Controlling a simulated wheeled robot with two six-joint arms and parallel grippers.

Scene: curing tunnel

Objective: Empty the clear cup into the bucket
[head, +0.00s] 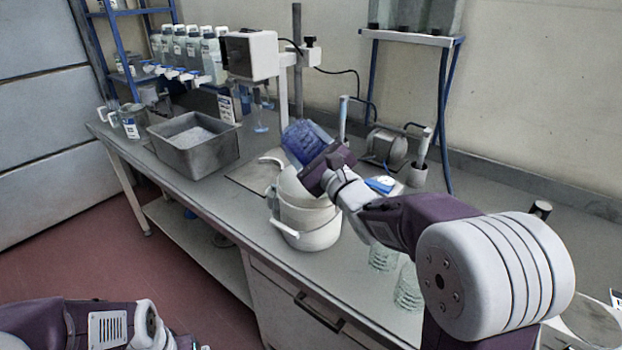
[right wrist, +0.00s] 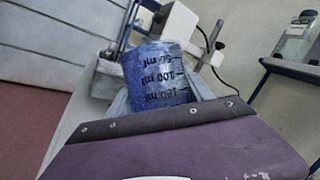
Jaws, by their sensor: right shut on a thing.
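The clear cup (head: 304,141) looks blue inside and is held high and tilted above the white bucket (head: 306,217). It also shows in the right wrist view (right wrist: 155,78), where its ml marks read upside down and its base points up. Its mouth is hidden, and I cannot tell how much it holds. My right gripper (head: 322,163) is shut on the cup. The bucket stands on the bench below the gripper, with its handle hanging at the front; its inside is mostly hidden. My left arm shows at the bottom left, but its fingers are out of view.
A grey tub (head: 195,152) with pale contents stands left on the bench. Ribbed clear glasses (head: 408,290) stand near the front edge, under my right arm. A stand with a white box (head: 250,55) rises behind. Bench surface between tub and bucket is mostly free.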

